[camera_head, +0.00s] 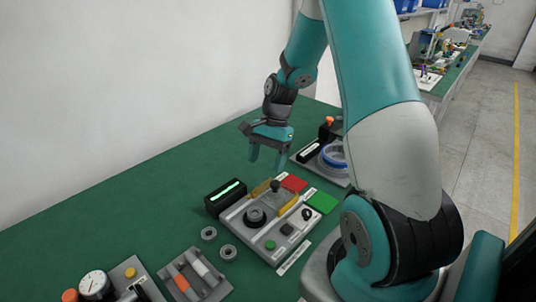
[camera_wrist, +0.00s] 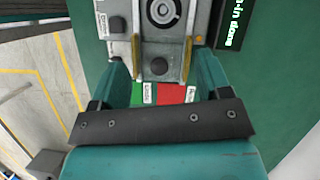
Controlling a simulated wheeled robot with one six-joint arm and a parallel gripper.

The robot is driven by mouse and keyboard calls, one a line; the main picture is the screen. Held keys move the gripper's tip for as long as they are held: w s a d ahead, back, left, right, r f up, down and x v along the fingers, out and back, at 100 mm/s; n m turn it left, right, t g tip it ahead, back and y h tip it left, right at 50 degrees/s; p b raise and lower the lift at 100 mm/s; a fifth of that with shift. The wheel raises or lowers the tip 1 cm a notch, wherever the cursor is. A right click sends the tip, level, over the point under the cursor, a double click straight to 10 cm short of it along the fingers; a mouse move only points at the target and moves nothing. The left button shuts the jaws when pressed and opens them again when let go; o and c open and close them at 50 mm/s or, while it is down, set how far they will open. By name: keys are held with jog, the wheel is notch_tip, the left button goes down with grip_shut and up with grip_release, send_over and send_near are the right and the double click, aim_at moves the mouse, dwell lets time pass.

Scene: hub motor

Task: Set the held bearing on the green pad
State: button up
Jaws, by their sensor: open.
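The green pad (camera_head: 322,202) lies flat at the right of the grey fixture, beside the red pad (camera_head: 294,183). In the wrist view the green pad (camera_wrist: 137,93) and red pad (camera_wrist: 170,94) carry white labels and are partly hidden by my gripper. My gripper (camera_head: 268,158) points down above the far side of the fixture, with its fingers apart and no bearing between them. In the wrist view its fingers (camera_wrist: 162,70) stand wide on both sides of the fixture's end. Two bearing-like grey rings, one (camera_head: 208,233) and another (camera_head: 228,252), lie on the green table.
The grey fixture (camera_head: 236,221) holds a round dark hub (camera_head: 255,215), yellow clamps and a green button (camera_head: 270,244). A black display box (camera_head: 226,194) stands behind it, its text partly readable as "-in done". A blue ring (camera_head: 333,155), dial gauge (camera_head: 95,284) and small tray (camera_head: 212,293) stand around.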

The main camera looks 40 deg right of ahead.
jog(key=s+a+r+n, duration=0.3)
jog(key=a+r+n, duration=0.75)
jog(key=a, duration=0.55)
jog(key=s+a+r+n, duration=0.2)
jog(key=s+a+n, duration=0.3)
jog(key=s+n, duration=0.1)
jog(key=s+a+r+n+t, duration=0.1)
jog(key=s+a+r+n, duration=0.2)
jog(key=s+a+n, duration=0.2)
jog(key=s+n, duration=0.1)
jog(key=s, duration=0.2)
jog(key=shift+s+a+r, duration=0.15)
jog(key=shift+a+r, duration=0.15)
jog(key=shift+a, duration=0.1)
